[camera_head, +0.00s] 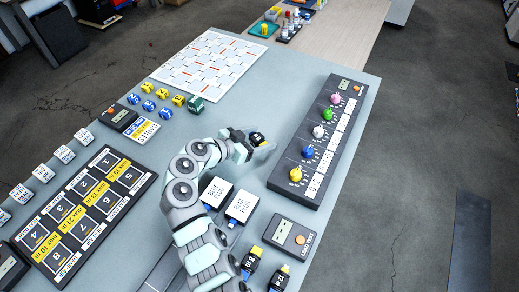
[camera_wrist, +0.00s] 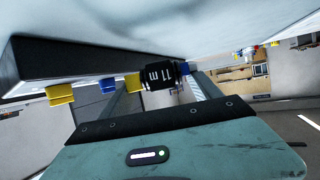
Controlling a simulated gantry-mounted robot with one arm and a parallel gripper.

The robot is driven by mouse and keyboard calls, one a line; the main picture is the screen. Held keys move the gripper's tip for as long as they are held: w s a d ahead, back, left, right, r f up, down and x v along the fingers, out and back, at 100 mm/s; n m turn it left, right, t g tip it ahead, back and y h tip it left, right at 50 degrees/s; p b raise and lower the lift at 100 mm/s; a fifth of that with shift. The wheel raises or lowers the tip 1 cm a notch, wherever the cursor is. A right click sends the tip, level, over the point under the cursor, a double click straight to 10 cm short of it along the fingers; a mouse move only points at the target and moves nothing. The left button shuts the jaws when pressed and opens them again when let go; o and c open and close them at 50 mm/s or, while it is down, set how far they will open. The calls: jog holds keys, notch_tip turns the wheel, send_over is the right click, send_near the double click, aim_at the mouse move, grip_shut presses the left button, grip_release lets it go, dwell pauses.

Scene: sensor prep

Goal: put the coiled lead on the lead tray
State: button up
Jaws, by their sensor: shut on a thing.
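My gripper (camera_head: 250,146) is over the middle of the table, left of the long black panel. It is shut on a small black block (camera_head: 258,139) with a yellow part, which looks like the coiled lead. In the wrist view the same block (camera_wrist: 160,74) shows a white "11 m"-like label and sits between the fingers, with a blue piece at its right. I cannot tell from the head view how high it is held. A black tray (camera_head: 103,152) with numbered cells and yellow "max" length labels lies at the left; I cannot tell whether it is the lead tray.
The black panel (camera_head: 322,139) with coloured knobs stands at right. Two white boxes (camera_head: 242,206) lie below my gripper, near my arm. A tester (camera_head: 295,237) and black-yellow blocks (camera_head: 250,262) sit at the front. Blue and yellow pieces (camera_head: 148,105) and a white grid board (camera_head: 208,65) are further back.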

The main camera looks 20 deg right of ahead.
jog(key=shift+f+b, duration=0.45)
jog(key=shift+f, duration=1.95)
jog(key=shift+f, duration=0.2)
jog(key=o, duration=1.4)
jog(key=shift+r, duration=0.1)
jog(key=shift+r, duration=0.1)
jog(key=shift+a+r, duration=0.15)
jog(key=shift+a, duration=0.15)
jog(key=p+v, duration=0.1)
jog(key=v, duration=0.9)
jog(key=shift+s+a+p, duration=0.15)
jog(key=shift+a+p, duration=0.15)
jog(key=shift+a, duration=0.05)
jog(key=shift+s+a+r, duration=0.1)
jog(key=shift+a+r, duration=0.1)
jog(key=shift+a, duration=0.1)
jog(key=shift+c, duration=1.4)
jog(key=c, duration=0.4)
